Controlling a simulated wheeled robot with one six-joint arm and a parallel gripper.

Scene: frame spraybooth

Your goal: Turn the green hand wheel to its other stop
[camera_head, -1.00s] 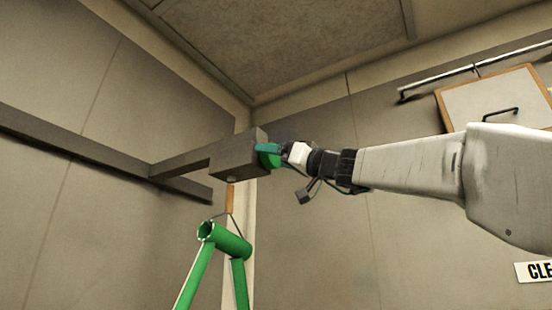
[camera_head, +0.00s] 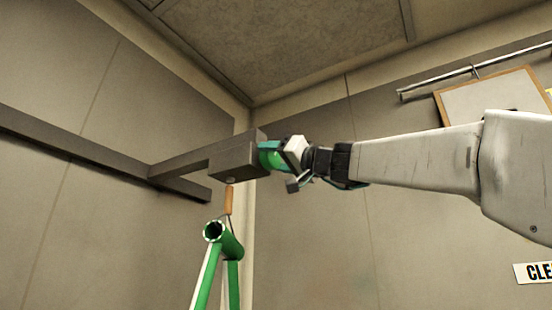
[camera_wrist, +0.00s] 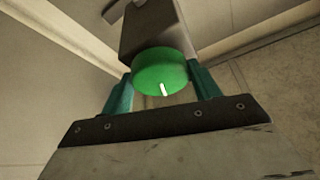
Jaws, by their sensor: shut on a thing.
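The green hand wheel (camera_wrist: 158,68) is a round knob on the end of a dark grey box (camera_head: 235,162). A short white mark on its face points toward the bottom of the wrist view, slightly right. My gripper (camera_wrist: 161,80) has a teal finger on each side of the wheel and is shut on it. In the head view my gripper (camera_head: 272,156) reaches the box from the right, and its fingers and wrist hide most of the wheel. Any stop on the wheel cannot be seen.
A green tubular frame (camera_head: 231,243) hangs below the box from a hook with an orange-brown grip (camera_head: 228,200). A dark beam (camera_head: 75,148) runs along the left wall. A framed board (camera_head: 490,98) hangs from a rail at the right. Space below my arm is clear.

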